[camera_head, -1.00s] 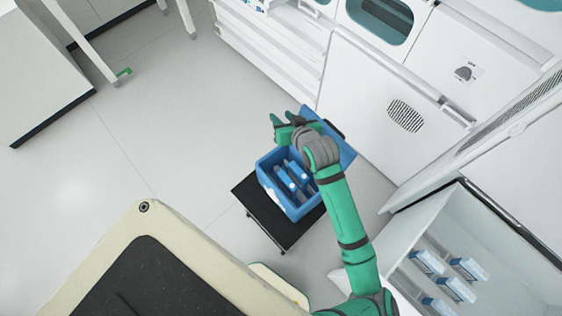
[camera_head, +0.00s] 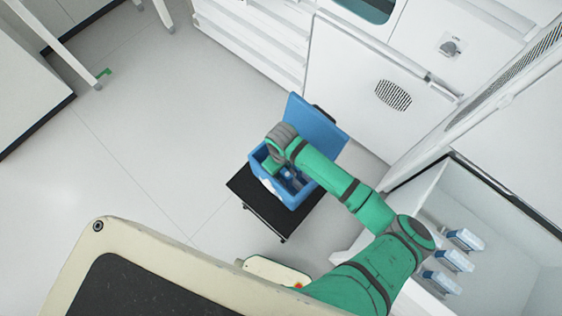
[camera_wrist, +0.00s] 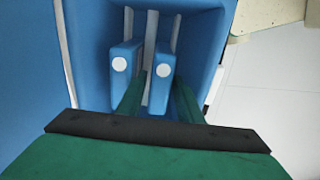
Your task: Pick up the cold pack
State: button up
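Two blue cold packs with round white caps stand in the open blue cooler box (camera_head: 301,196), a left one (camera_wrist: 122,68) and a right one (camera_wrist: 161,72) in the wrist view. My gripper (camera_wrist: 160,80) reaches down into the box with its green fingers apart. One finger is in the gap between the packs, and the other is on the right side of the right pack. Whether either finger touches it cannot be told. In the head view my wrist hides the fingers and part of the box's inside.
The box's blue lid (camera_head: 318,124) stands open at the back, and the box rests on a small black cart (camera_head: 262,212). An open white cabinet on the right holds several blue-and-white packages (camera_head: 455,260). White cabinets line the back.

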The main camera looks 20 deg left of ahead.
jog(key=shift+f, duration=3.05)
grip_shut()
